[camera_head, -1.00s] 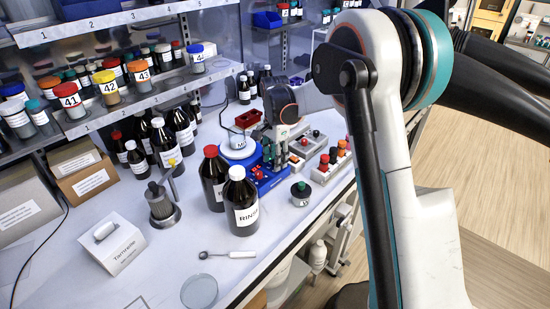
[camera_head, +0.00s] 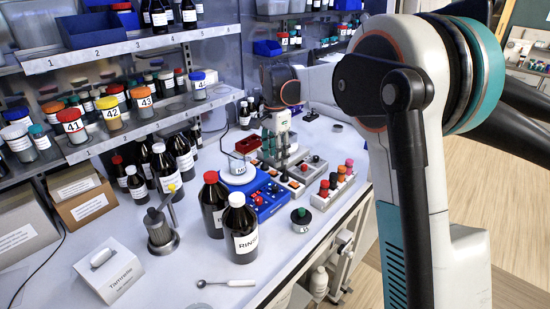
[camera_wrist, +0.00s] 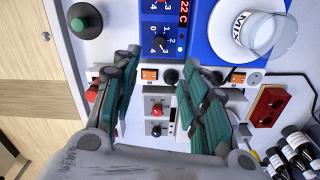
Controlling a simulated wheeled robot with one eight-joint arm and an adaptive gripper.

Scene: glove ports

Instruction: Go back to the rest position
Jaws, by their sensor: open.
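My gripper (camera_head: 281,150) hangs over the devices on the bench, beyond the tall bottles in the head view. In the wrist view my gripper (camera_wrist: 160,85) shows two teal-lined fingers spread apart with nothing between them. Below the gap lies a pale control panel (camera_wrist: 157,122) with a red and a black knob. A blue stirrer unit (camera_wrist: 165,30) with a dial and a red display is just beyond the fingertips. The blue unit also shows in the head view (camera_head: 266,208). I cannot tell the exact height of the fingers above the panel.
A RINSE bottle (camera_head: 239,235) and another red-capped dark bottle (camera_head: 212,200) stand in front of the blue unit. Shelves (camera_head: 140,125) line the left. Wooden floor is at right.

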